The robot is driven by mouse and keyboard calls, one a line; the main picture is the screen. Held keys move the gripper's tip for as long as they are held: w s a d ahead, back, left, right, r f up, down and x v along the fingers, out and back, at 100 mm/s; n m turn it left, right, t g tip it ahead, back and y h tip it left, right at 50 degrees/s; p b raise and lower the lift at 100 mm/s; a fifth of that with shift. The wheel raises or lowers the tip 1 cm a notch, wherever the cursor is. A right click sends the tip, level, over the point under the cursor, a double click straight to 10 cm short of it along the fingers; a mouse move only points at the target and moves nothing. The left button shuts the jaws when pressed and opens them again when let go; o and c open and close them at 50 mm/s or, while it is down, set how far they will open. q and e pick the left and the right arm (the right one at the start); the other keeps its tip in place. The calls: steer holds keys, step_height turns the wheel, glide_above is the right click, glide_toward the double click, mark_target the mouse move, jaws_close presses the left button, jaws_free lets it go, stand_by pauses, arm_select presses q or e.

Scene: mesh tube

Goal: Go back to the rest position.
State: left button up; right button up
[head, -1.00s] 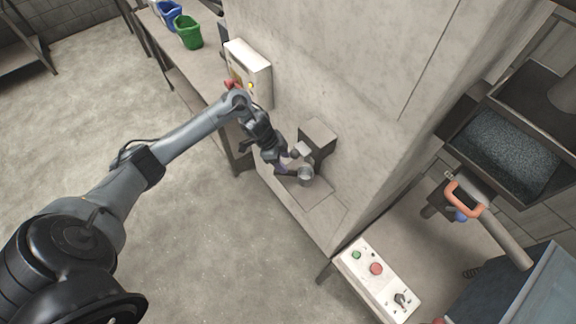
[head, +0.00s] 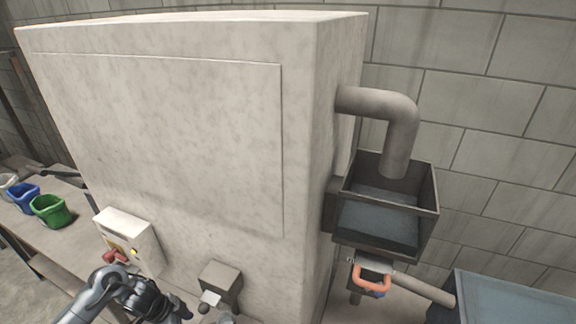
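My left arm's wrist and the dark body of my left gripper (head: 148,298) show at the bottom left edge of the head view, in front of the large concrete block (head: 180,140). The lower end of the gripper is cut off by the frame, so I cannot see its fingers or whether it holds anything. It is left of the small grey box with a spout (head: 220,282) on the block's face. A pale rounded thing, partly cut off, shows below the spout at the bottom edge. My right gripper is not in view.
A white control box (head: 128,240) with a red part is close above my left wrist. A green bucket (head: 50,210) and a blue bucket (head: 23,197) stand on the left bench. On the right are a hopper (head: 385,220) under a bent pipe (head: 400,125), an orange handle (head: 372,280) and a bluish tank (head: 510,300).

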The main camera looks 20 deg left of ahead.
arm_select(q)
steer(key=s+d+f+g+h+p, duration=0.25)
steer(key=s+d+f, duration=0.25)
steer(key=s+d, duration=0.5)
steer(key=s+d+r+n+t+p, duration=0.1)
steer(key=s+d+r+t+p, duration=0.15)
steer(key=d, duration=0.55)
steer(key=s+d+r+n+t+p, duration=0.1)
steer(key=s+d+p, duration=0.25)
steer(key=d, duration=0.45)
step_height(320, 180, up, 8)
steer(key=n+t+y+p, duration=0.2)
steer(key=n, duration=0.1)
steer(key=s+a+r+n+g+y, duration=0.1)
steer(key=s+a+r+n+y, duration=0.2)
steer(key=a+r, duration=0.5)
steer(key=shift+a+r+n+g+y, duration=0.3)
steer(key=shift+a+r+n+y, duration=0.05)
steer(key=shift+r+n, duration=0.05)
